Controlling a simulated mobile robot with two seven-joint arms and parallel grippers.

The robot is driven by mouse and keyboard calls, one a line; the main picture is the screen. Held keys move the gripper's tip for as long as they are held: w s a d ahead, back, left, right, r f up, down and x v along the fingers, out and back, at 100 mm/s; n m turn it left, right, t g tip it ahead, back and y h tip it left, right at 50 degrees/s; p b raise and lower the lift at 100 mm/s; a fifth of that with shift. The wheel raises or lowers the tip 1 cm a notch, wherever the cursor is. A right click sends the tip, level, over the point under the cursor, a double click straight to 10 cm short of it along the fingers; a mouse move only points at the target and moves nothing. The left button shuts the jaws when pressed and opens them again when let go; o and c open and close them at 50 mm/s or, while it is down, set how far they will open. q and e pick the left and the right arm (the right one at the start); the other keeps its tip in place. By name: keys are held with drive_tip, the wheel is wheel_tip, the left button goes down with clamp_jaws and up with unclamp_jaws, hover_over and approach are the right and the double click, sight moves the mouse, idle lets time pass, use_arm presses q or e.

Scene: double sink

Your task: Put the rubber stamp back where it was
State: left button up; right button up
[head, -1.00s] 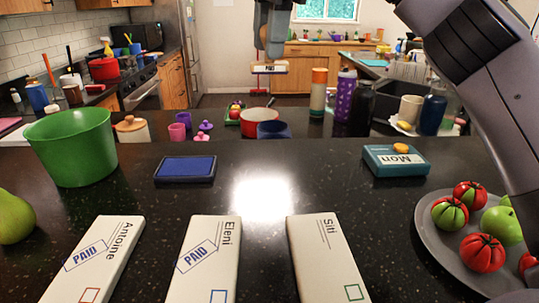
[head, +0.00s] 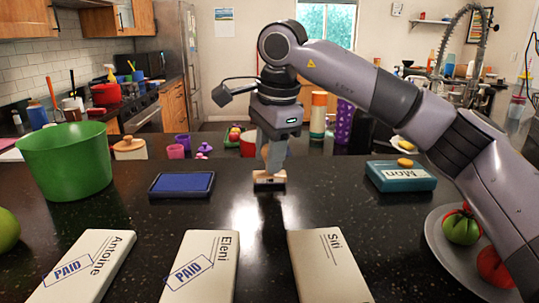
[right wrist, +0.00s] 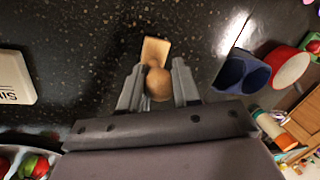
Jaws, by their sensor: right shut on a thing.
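In the right wrist view the round handle (right wrist: 158,86) is between the fingers (right wrist: 158,92) and the block (right wrist: 155,50) shows beyond. The Antoine (head: 82,270) and Eleni (head: 203,262) envelopes bear a blue PAID mark; the Siti envelope (head: 325,268) shows none. My left gripper is not in view.
A green bowl (head: 65,160) stands at the left. A teal Mon box (head: 400,178) lies at the right, and a grey plate (head: 438,250) of tomatoes is partly behind my right arm. Cups and bottles stand behind. Counter around the stamp is clear.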

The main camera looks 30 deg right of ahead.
drive_tip(key=shift+f, duration=0.1)
drive_tip(key=shift+f, duration=0.15)
drive_tip(key=o, duration=0.9)
drive_tip(key=shift+c, duration=0.2)
drive_tip(key=p+v, duration=0.1)
drive_tip(key=v, duration=1.1)
